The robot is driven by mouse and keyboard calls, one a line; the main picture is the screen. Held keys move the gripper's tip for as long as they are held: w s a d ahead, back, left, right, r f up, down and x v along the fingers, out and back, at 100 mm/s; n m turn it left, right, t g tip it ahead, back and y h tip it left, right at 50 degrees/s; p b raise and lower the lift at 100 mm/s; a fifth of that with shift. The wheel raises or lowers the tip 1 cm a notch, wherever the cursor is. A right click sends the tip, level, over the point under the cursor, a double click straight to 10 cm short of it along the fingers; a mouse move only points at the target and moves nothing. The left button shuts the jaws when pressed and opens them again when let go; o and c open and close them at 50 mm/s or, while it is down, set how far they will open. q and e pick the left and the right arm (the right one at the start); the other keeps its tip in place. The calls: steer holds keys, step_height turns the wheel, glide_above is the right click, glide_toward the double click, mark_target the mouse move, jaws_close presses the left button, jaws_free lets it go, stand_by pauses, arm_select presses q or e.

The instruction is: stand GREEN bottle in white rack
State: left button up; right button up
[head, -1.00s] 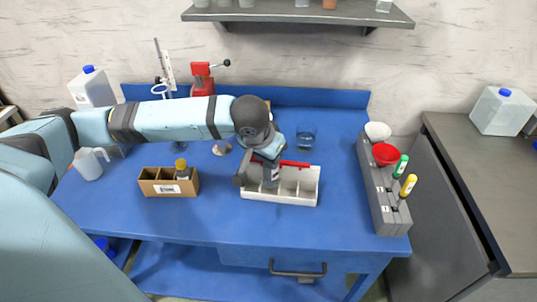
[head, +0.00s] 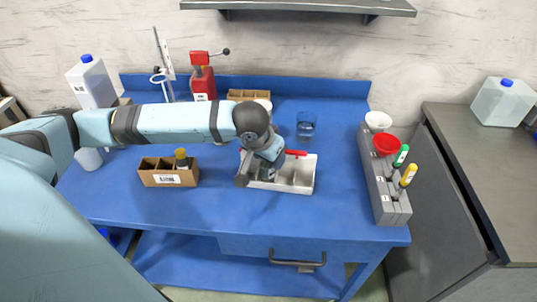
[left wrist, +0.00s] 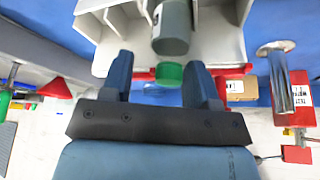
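The white rack (head: 303,176) is on the blue table, and its divided compartments (left wrist: 221,38) show in the left wrist view. A grey bottle (left wrist: 172,32) with a green cap (left wrist: 169,74) and a pale label is over one compartment, cap toward the wrist camera. Its base is cut off by the frame edge, so I cannot tell whether it rests on the rack floor. My left gripper (head: 262,178) is over the rack's left part. Its two fingers (left wrist: 160,80) are spread on either side of the cap, with visible gaps. My right gripper is out of view.
A brown box (head: 150,176) with a yellow-capped bottle (head: 182,158) stands left of the rack. A glass beaker (head: 306,123) and a red bar (head: 296,153) are behind it. A grey holder (head: 383,190) with funnels lies right. The table's front is clear.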

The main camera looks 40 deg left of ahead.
arm_select(q)
steer(key=p+v, duration=0.1)
steer(key=v, duration=1.3)
steer(key=shift+p, duration=0.4)
steer(key=shift+w+f, duration=0.1)
